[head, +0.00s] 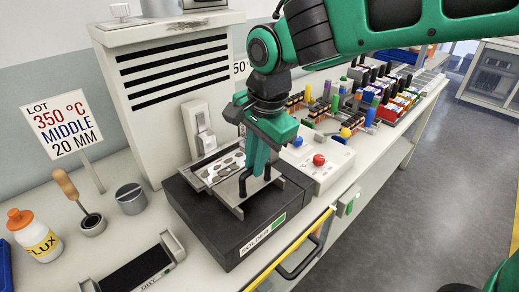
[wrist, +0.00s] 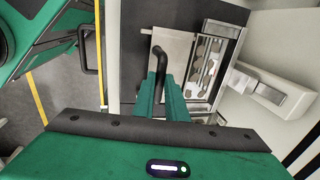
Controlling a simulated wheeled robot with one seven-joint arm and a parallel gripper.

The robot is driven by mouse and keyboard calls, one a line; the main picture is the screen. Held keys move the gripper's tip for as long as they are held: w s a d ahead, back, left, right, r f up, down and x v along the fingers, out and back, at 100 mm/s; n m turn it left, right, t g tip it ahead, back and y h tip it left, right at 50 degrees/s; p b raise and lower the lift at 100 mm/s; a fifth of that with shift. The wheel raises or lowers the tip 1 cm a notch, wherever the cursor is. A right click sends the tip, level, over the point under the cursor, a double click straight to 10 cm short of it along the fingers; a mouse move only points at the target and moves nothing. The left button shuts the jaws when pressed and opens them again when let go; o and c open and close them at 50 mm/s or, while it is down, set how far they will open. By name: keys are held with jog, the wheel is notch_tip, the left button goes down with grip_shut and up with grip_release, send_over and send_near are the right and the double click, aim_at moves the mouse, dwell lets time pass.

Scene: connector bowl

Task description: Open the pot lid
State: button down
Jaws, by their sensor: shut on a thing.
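The solder pot (head: 225,225) is a dark box with a white SOLDER label, standing on the bench. Its lid (wrist: 180,45) is a flat steel plate with a black handle (wrist: 158,58). The lid covers only part of the pot's top. The opening (wrist: 207,65) beside it shows grey patches on a bright surface. My gripper (head: 258,172) is over the pot, pointing down, with its green fingers shut on the black handle. The fingers (wrist: 165,92) also show in the wrist view and hide part of the lid.
A flux bottle (head: 36,235), a brush in a cup (head: 92,224) and a grey cup (head: 130,198) stand to the left. A DRY tray (head: 135,270) lies in front. A button box (head: 318,168) stands to the right. A vented cabinet (head: 165,100) rises behind.

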jog(key=shift+d, duration=0.15)
jog(key=c, duration=1.8)
grip_release()
jog(key=shift+o, duration=0.2)
jog(key=shift+s, duration=0.1)
notch_tip(320, 180, up, 11)
jog(key=s+d, duration=0.1)
jog(key=shift+s+d+f, duration=0.15)
jog(key=shift+d+f, duration=0.05)
jog(key=shift+d, duration=0.05)
jog(key=d+f+h, duration=0.1)
jog(key=d+f, duration=0.2)
jog(key=d, duration=0.8)
jog(key=d+f, duration=0.4)
jog(key=d, duration=0.8)
jog(key=s+d+f+n, duration=0.1)
jog(key=s+d+f, duration=0.3)
jog(key=s+d, duration=0.4)
jog(key=s+d+f+n+g, duration=0.1)
jog(key=s+d+f+n, duration=0.1)
jog(key=s+d+f, duration=0.3)
jog(key=s+d, duration=0.3)
jog(key=shift+d+g, duration=0.3)
jog(key=shift+d, duration=0.1)
